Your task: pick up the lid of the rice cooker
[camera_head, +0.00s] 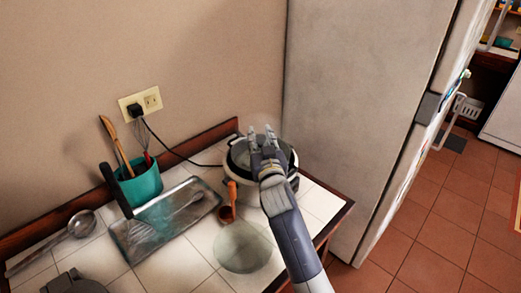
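The rice cooker (288,178) is a round pot with a pale body and a dark rimmed top, standing on the tiled counter near the fridge. Its top is partly hidden by my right gripper (263,134), which reaches over it from the lower right. The two fingers point away from me with a gap between them, and I see nothing clearly held. Whether a clear lid lies on the cooker under the fingers is hard to tell. A round translucent glass disc (242,247) lies flat on the counter in front. At the lower left, a dark grey part may be my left gripper; its fingers do not show.
A metal tray (165,222), a teal utensil holder (138,184) and a metal ladle (82,224) are to the left. A black cord runs from the wall outlet (151,101). The fridge (360,90) stands close on the right.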

